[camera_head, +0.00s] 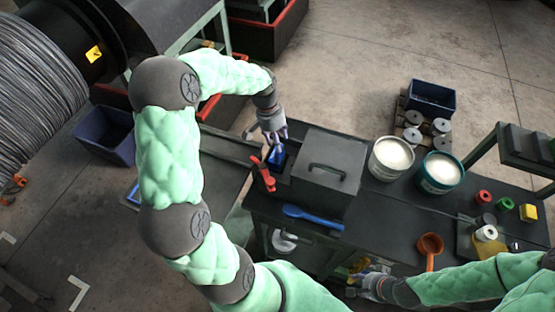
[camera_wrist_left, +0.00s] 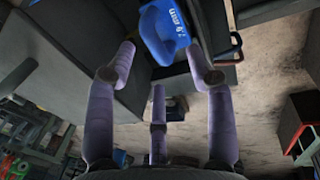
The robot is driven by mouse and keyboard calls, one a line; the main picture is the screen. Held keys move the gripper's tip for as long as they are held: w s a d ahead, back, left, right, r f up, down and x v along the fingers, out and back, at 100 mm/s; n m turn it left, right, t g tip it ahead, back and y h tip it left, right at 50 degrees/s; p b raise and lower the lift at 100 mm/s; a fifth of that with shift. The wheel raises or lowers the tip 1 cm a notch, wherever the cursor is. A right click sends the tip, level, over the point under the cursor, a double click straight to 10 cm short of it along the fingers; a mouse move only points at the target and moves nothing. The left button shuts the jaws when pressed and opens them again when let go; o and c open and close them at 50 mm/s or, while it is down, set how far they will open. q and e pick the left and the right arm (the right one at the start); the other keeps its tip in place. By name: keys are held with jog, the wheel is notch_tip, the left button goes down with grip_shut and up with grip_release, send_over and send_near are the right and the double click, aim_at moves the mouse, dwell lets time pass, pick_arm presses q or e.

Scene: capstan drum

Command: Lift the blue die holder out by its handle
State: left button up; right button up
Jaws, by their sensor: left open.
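The blue die holder (camera_head: 276,157) sits in a dark box beside the grey lidded box on the bench. In the left wrist view the blue die holder (camera_wrist_left: 160,25) shows white lettering and a handle with an opening near the top edge. My left gripper (camera_head: 273,134) is just behind the holder in the head view. In the wrist view the left gripper (camera_wrist_left: 161,62) is open and empty, its fingers spread to either side below the holder, apart from it. My right gripper (camera_head: 366,284) is low at the bench's front edge; its fingers are too small to read.
A blue tool (camera_head: 312,217) lies in front. Two white-topped buckets (camera_head: 391,158) stand farther right.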

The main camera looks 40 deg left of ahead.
aim_at(277, 158)
pick_arm(q)
jog(key=f, duration=0.1)
jog(key=d+f, duration=0.1)
jog(key=f, duration=0.2)
jog(key=shift+d+f, duration=0.3)
jog(key=shift+f, duration=0.1)
grip_shut()
jog(key=shift+a+r, duration=0.1)
